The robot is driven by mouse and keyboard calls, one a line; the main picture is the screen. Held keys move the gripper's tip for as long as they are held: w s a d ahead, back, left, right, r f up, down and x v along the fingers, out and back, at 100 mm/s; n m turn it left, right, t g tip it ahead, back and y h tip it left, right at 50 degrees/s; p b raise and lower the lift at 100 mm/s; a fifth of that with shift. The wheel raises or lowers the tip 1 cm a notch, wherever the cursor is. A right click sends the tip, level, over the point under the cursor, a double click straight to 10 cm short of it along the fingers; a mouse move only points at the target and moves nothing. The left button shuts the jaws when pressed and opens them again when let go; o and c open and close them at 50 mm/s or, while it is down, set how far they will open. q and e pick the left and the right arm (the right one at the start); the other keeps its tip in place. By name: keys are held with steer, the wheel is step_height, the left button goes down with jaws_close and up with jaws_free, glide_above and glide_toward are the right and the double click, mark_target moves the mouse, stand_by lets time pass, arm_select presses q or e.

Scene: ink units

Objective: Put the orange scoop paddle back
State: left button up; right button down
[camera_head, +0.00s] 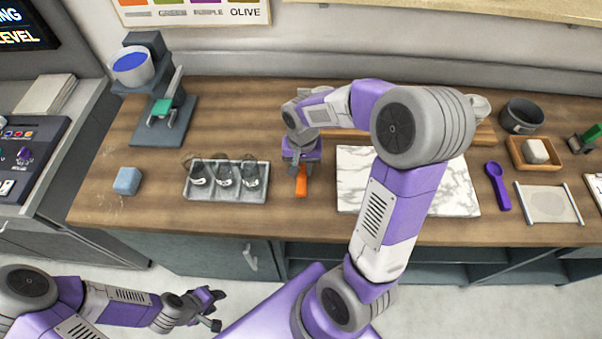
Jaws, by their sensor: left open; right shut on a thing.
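My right gripper (301,163) is shut on the orange scoop paddle (301,183) and points down over the wooden counter. Only a short orange part of the paddle shows below the fingers; the rest is hidden by the gripper. I cannot tell whether the paddle touches the counter. It is between the tray of bottles and the marble slab. My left gripper (212,308) is open and empty, low in front of the counter. A purple scoop paddle (497,186) lies on the counter right of the slab.
A grey tray (231,193) with three dark glass bottles stands left of the paddle. The white marble slab (350,180) is partly behind my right arm.

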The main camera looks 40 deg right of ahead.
mark_target(302, 170)
step_height(302, 170, down, 4)
steer(key=shift+r+b, duration=0.1)
steer(key=shift+b, duration=0.35)
steer(key=c, duration=1.4)
jaws_free()
steer(key=o, duration=0.5)
step_height(302, 170, up, 12)
steer(key=p, duration=0.2)
steer(key=shift+w+r+p, duration=0.1)
steer(key=shift+p, duration=0.3)
